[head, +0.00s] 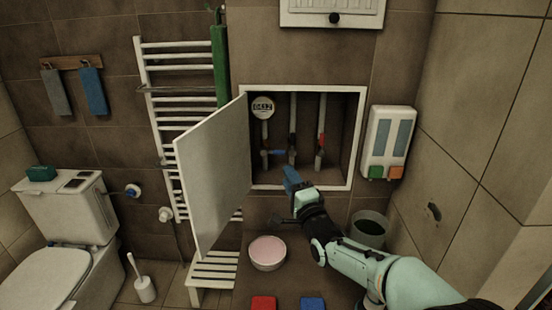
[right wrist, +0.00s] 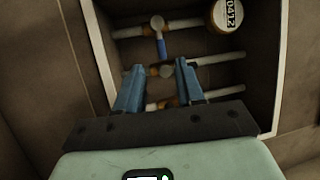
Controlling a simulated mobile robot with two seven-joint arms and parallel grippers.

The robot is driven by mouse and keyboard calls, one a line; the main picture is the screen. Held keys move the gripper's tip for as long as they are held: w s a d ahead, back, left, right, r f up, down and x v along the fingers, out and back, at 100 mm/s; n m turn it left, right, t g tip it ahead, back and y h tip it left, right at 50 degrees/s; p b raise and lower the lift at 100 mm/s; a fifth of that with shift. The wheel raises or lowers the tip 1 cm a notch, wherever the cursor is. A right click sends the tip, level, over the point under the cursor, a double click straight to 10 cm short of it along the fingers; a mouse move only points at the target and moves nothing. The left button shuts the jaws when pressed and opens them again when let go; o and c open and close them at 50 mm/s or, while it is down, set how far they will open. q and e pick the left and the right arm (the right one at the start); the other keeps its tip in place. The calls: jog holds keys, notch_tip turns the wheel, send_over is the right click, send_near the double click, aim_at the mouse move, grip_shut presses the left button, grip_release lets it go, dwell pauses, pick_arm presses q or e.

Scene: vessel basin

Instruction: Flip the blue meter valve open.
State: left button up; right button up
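The wall recess holds a round meter (head: 263,107) reading 0412 on the left pipe; it also shows in the right wrist view (right wrist: 226,15). Below it, the blue valve lever (head: 278,152) lies crosswise to that pipe. In the right wrist view the blue lever (right wrist: 161,47) sits just beyond the fingertips, apart from them. My right gripper (head: 291,173), with blue fingers, is at the recess's lower edge, below and right of the lever. In the right wrist view its fingers (right wrist: 159,72) are spread with nothing held. My left gripper is not in view.
The white cabinet door (head: 212,175) stands open at the left. A middle pipe (head: 292,125) and a red-handled valve (head: 321,140) are right of the blue lever. A dispenser (head: 388,142) hangs at the right. A pink-filled bowl (head: 267,253) and a bucket (head: 369,229) stand below.

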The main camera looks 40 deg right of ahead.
aim_at(273, 152)
jog(key=p+x, duration=0.2)
jog(key=x, duration=0.8)
jog(key=shift+w+d, duration=0.1)
jog(key=shift+w, duration=0.2)
jog(key=shift+c, duration=0.4)
jog(key=shift+r, duration=0.1)
grip_shut()
